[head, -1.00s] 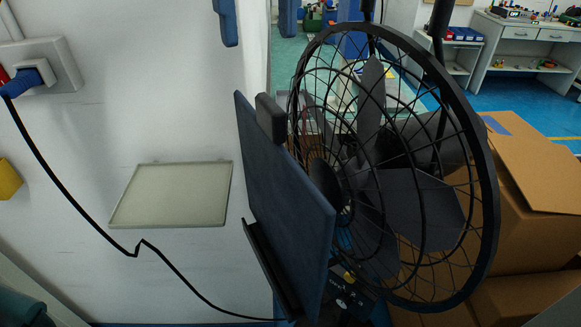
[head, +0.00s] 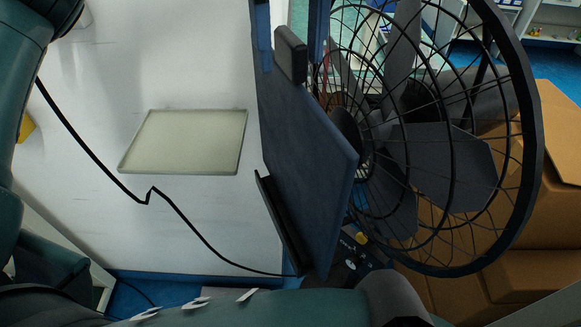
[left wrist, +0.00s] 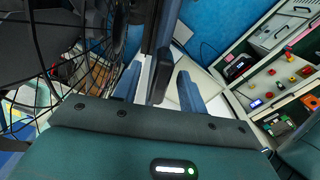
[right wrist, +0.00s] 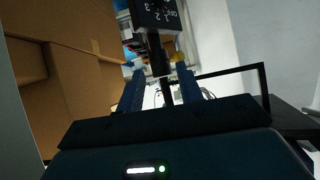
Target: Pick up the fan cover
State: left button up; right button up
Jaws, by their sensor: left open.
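The fan cover looks to be the dark blue flat panel (head: 312,150), standing tilted on edge beside a big black wire-caged fan (head: 530,150). A black block handle (head: 291,54) sticks out near its top. My left gripper (head: 291,30) comes down from above, open, one blue finger on each side of the handle. The left wrist view shows the handle (left wrist: 160,78) between the fingers, with gaps. My right gripper (right wrist: 160,92) is open low down, its fingers near a thin black post below a box with dials (right wrist: 155,14). Whether it touches the post is unclear.
Cardboard boxes (head: 555,135) stand behind and right of the fan. A white wall with a pale plate (head: 185,142) is at left, and a black cable (head: 190,222) hangs along it. The left wrist view shows a control panel (left wrist: 275,75) at right.

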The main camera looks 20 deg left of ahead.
pick_arm(q)
notch_tip(320, 180, down, 2)
jog(key=shift+f, duration=0.1)
grip_shut()
dwell(0.5)
dwell(1.0)
